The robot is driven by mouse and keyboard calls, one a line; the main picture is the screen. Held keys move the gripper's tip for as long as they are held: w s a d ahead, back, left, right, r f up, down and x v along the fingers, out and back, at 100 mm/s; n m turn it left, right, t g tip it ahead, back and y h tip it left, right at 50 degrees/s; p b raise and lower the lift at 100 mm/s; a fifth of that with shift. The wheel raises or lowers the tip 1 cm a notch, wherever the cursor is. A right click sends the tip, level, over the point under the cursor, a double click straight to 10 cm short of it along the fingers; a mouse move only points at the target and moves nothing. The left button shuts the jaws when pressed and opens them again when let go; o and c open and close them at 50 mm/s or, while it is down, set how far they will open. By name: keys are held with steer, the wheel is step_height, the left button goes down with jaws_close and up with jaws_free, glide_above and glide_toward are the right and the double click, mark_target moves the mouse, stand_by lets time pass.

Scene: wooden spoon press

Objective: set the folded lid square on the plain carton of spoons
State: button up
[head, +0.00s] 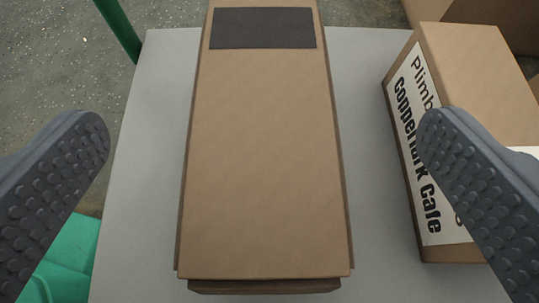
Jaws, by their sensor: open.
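The brown cardboard lid (262,170) lies over the plain carton in the middle of the head view. It has a dark grey rectangle (263,28) near its far end. A narrow strip of the plain carton (265,287) shows below the lid's near edge; the rest of it is hidden, and the spoons are not visible. The lid looks closely lined up with the carton, but I cannot tell how far down it sits. My gripper (265,135) is open, with one studded finger to the left of the lid and one to the right, both apart from it.
The carton stands on a light grey table top (150,160). A brown box with a white "Copperlark Cafe" label (412,140) stands at the right, behind my right finger. A green post (118,28) and a green bin (62,265) are at the left.

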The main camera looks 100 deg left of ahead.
steer(key=v, duration=0.5)
steer(key=shift+f, duration=0.1)
